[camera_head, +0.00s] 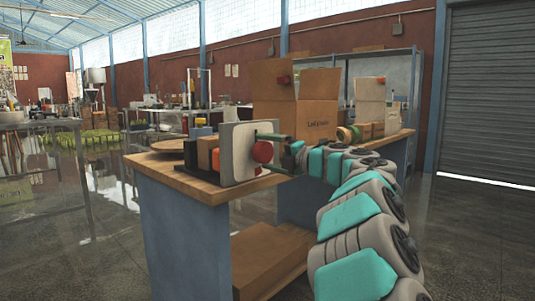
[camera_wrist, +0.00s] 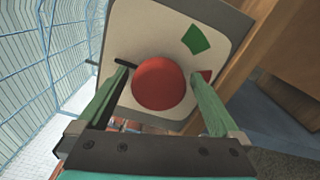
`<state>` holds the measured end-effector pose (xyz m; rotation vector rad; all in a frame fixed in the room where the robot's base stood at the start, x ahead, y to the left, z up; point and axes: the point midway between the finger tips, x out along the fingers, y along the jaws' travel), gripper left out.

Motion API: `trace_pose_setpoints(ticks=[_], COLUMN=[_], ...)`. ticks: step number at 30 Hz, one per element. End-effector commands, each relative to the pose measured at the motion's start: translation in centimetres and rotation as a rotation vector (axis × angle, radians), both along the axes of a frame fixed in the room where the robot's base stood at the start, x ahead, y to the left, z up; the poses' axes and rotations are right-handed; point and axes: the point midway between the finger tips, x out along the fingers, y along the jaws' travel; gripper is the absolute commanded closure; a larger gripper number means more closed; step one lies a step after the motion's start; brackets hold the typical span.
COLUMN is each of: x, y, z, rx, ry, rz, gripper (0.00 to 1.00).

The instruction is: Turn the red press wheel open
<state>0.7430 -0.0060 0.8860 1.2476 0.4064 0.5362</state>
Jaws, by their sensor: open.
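The red press wheel (camera_head: 263,151) is a round red knob on the face of an upright pale panel (camera_head: 236,160) on the workbench. In the wrist view the wheel (camera_wrist: 158,84) sits between my two green fingers. A green mark (camera_wrist: 196,40) and a partly hidden red mark (camera_wrist: 207,76) show on the panel (camera_wrist: 150,30). My gripper (camera_head: 262,149) is open, with one finger on each side of the wheel; the gripper (camera_wrist: 160,74) also shows in the wrist view. I cannot tell whether the fingers touch the wheel. A short dark bar (camera_wrist: 126,63) shows by the left fingertip.
The wooden workbench (camera_head: 185,183) carries a dark rack of blocks (camera_head: 207,152) left of the panel. Open cardboard boxes (camera_head: 305,110) and tape rolls (camera_head: 347,134) stand behind my arm. A box (camera_head: 262,258) lies on the lower shelf.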

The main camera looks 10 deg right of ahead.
Motion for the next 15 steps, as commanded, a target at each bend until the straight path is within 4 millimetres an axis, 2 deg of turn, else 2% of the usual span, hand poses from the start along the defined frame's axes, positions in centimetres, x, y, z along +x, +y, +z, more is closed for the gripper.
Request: trace_pose_setpoints(ticks=[8,15], x=[-0.8,-3.6], y=[-0.6,-2.8], z=[0.1,0.0], rx=[0.0,0.0], ry=[0.0,0.001], rz=[0.0,-0.003], gripper=[0.0,0.0])
